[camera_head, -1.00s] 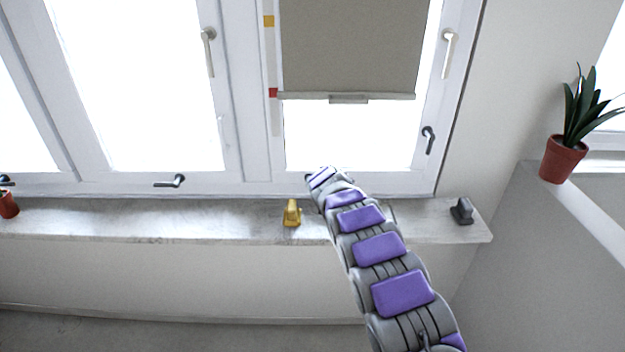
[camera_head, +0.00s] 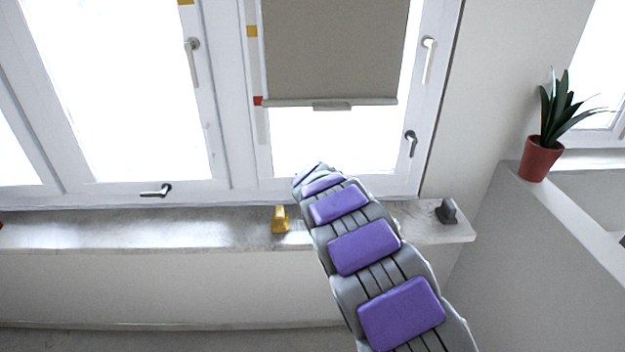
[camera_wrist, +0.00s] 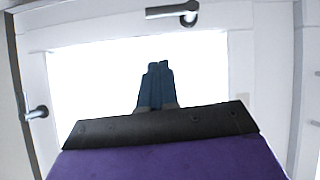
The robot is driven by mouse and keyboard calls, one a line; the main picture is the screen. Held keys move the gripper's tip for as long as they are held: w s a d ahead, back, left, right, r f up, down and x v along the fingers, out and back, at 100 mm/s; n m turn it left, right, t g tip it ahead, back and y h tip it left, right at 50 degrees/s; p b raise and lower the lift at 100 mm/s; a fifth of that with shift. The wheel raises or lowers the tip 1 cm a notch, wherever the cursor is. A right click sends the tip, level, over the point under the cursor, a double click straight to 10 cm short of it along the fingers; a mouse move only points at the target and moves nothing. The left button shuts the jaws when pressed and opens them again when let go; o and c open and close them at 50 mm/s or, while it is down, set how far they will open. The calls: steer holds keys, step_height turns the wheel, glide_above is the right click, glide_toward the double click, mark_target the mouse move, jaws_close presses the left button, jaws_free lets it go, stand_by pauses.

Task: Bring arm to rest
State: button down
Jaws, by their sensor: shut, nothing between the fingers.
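My arm, grey with purple pads, reaches up from the lower right of the head view toward the window. Its far end is in front of the sill, and the gripper is hidden there behind the arm links. In the wrist view my gripper (camera_wrist: 159,72) shows as two dark fingers held together, shut and empty. The fingers point at the bright window pane (camera_wrist: 95,80). Nothing touches the fingertips in that view.
A window sill (camera_head: 150,232) runs across behind the arm. A yellow object (camera_head: 280,219) stands left of the arm and a dark grey object (camera_head: 446,211) at the sill's right end. A potted plant (camera_head: 541,158) stands on a ledge at right. A blind (camera_head: 335,50) hangs above.

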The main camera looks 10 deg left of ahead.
steer(key=shift+s+d+r, duration=0.1)
steer(key=shift+s+r, duration=0.1)
steer(key=shift+s, duration=0.15)
steer(key=s+d+r+m+g+h, duration=0.2)
steer(key=s+d+r+g+h, duration=0.1)
steer(key=s+d, duration=0.95)
steer(key=s+d+r+m+g+h, duration=0.25)
steer(key=s+d, duration=0.65)
steer(key=d, duration=0.6)
steer(key=s+f+g+y, duration=0.1)
steer(key=s+f+g, duration=0.1)
steer(key=s, duration=1.7)
steer(key=s+f+n+g+y, duration=0.1)
steer(key=s+g, duration=0.4)
steer(key=s, duration=1.4)
steer(key=shift+d+f+y, duration=0.3)
steer(key=shift+f+y, duration=0.45)
steer(key=shift+f, duration=0.15)
steer(key=shift+g, duration=0.25)
